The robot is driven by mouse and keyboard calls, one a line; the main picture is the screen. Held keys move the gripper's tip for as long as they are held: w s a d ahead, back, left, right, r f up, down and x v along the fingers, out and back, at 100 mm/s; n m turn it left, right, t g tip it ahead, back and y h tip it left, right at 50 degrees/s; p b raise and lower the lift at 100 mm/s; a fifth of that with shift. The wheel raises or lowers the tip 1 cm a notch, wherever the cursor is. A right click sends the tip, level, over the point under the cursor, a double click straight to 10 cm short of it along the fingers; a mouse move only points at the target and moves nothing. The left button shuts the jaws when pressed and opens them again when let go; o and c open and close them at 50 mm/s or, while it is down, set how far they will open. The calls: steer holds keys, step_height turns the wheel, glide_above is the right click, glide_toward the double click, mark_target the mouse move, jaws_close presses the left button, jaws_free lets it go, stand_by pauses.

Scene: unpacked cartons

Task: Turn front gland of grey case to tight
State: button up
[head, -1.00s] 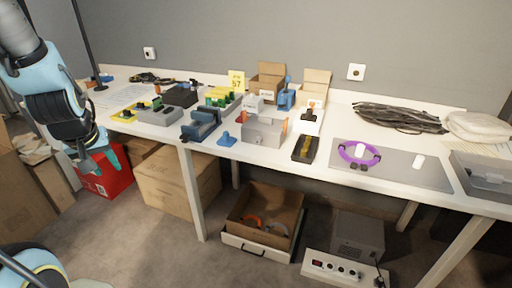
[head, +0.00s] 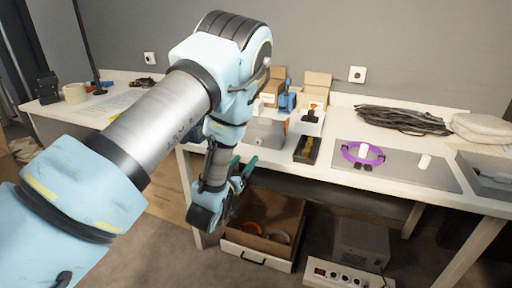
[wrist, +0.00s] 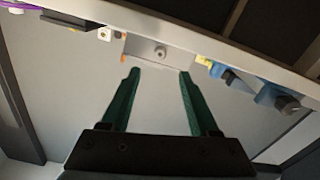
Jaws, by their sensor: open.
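The grey case (head: 268,132) stands near the front edge of the table, partly hidden behind my arm in the head view. In the wrist view, which looks upside down, the grey case (wrist: 178,58) is at the top middle. Its front gland (wrist: 160,52) is a small round grey knob on the face towards me. My gripper (wrist: 159,74) is open and empty, with green fingers. In the wrist view the gland appears between and just beyond the fingertips, apart from them. In the head view my gripper (head: 243,166) is in front of the table edge.
A black box (head: 307,149) stands right of the case. A blue clamp (wrist: 272,95) and a yellow-and-blue item (wrist: 212,67) are on its other side. A grey mat with a purple ring (head: 362,154) lies farther right. An open carton (head: 262,238) is below the table.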

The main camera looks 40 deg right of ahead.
mark_target(258, 143)
steer(key=p+x, duration=0.2)
steer(key=x, duration=0.8)
steer(key=shift+w+d+r, duration=0.1)
steer(key=shift+d+r, duration=0.05)
steer(key=shift+d, duration=0.05)
jaws_close()
